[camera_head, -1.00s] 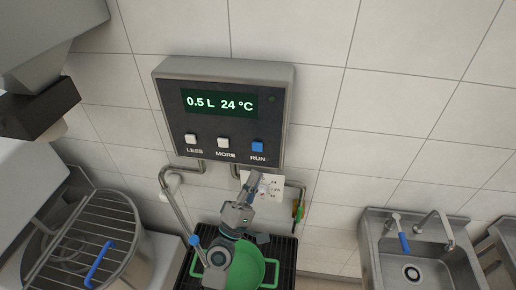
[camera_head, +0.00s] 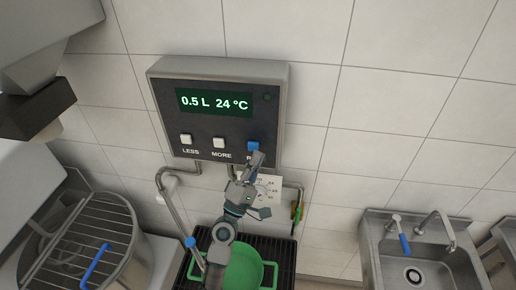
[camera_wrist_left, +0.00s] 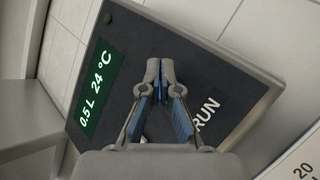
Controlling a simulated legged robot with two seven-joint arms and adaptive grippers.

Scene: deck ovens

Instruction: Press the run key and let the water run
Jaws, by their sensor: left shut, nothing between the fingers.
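The water meter panel (camera_head: 222,71) is on the tiled wall, its display (camera_head: 214,102) reading 0.5 L 24 °C. Below the display are the white LESS key (camera_head: 187,139), the white MORE key (camera_head: 219,143) and the blue RUN key (camera_head: 253,146). My left gripper (camera_head: 257,157) is shut and empty, its tips at the RUN key's lower edge in the head view; contact cannot be told. In the left wrist view the shut fingers (camera_wrist_left: 160,68) point at the panel beside the RUN label, hiding the key.
A curved metal spout pipe (camera_head: 166,195) with a blue lever (camera_head: 190,242) comes down left of the pot. A white card (camera_head: 270,187) hangs under the panel. A steel sink (camera_head: 416,262) is at right, a round vessel with a rack (camera_head: 82,243) at left.

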